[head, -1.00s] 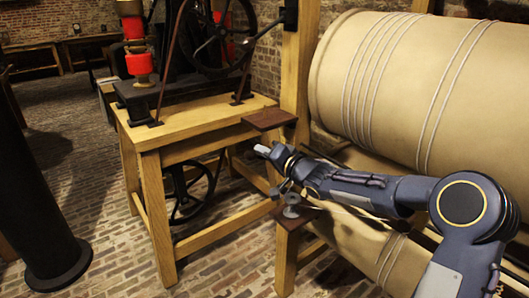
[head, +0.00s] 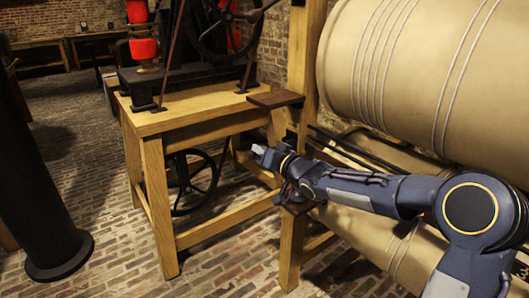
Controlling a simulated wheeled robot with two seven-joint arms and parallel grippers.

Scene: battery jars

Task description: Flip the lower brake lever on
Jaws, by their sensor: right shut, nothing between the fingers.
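My right gripper (head: 262,153) is shut and empty, pointing left in front of the wooden post. It is below the small brown upper plate (head: 275,99) and above the lower brown plate (head: 298,208) on the frame. I cannot make out the lower brake lever clearly. A small dark part (head: 282,190) shows under my wrist near the lower plate, and my wrist covers most of that spot. I cannot tell whether the gripper touches it. My left gripper is not in view.
A large tan drum (head: 425,75) wound with cord fills the right, with a second one (head: 375,238) below my arm. A wooden bench (head: 200,118) carries a dark wheeled machine. A black column (head: 45,190) stands at the left. Brick floor between is free.

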